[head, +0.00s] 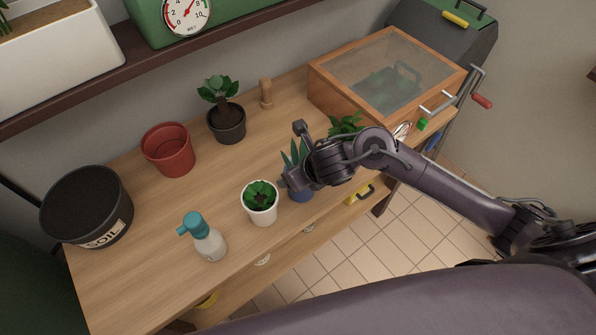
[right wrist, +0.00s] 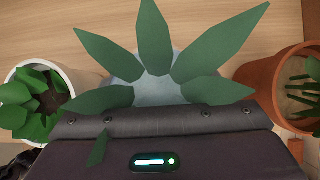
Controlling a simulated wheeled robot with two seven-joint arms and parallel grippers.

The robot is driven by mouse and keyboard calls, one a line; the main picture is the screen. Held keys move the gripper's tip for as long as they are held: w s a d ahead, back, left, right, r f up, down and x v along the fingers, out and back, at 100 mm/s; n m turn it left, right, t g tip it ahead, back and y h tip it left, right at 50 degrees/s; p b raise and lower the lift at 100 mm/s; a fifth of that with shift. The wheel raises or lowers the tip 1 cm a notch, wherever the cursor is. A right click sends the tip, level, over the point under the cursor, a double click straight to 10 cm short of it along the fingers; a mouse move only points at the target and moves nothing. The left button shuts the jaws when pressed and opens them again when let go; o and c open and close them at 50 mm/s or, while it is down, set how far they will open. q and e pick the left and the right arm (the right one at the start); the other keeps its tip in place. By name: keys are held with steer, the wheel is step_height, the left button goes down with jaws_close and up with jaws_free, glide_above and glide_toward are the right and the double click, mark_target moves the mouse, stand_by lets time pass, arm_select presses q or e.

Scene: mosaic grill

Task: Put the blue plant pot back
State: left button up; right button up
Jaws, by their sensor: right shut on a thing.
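The blue plant pot (head: 301,194) stands at the front of the wooden bench, holding a plant with long pointed leaves (head: 293,158). My right gripper (head: 291,182) is at the pot and shut on it; the gripper and wrist hide much of the pot. In the right wrist view the pointed leaves (right wrist: 155,40) spread over a pale blue-grey round surface (right wrist: 150,88), and the fingertips are hidden. I cannot tell whether the pot touches the bench. My left gripper is not in view.
A white pot (head: 262,213) stands close on the left, a terracotta pot (right wrist: 262,85) close on the right. A spray bottle (head: 210,245), red pot (head: 168,152), dark pot (head: 228,127) and soil bucket (head: 118,208) are further left. A wooden glass-topped box (head: 335,92) stands behind right.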

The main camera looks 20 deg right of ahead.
steer(key=o, duration=1.3)
steer(key=shift+r, duration=0.1)
steer(key=shift+s+r, duration=0.1)
steer(key=shift+r, duration=0.15)
steer(key=p+v, duration=0.3)
steer(key=v, duration=0.8)
steer(key=shift+d, duration=0.15)
steer(key=shift+s+r, duration=0.15)
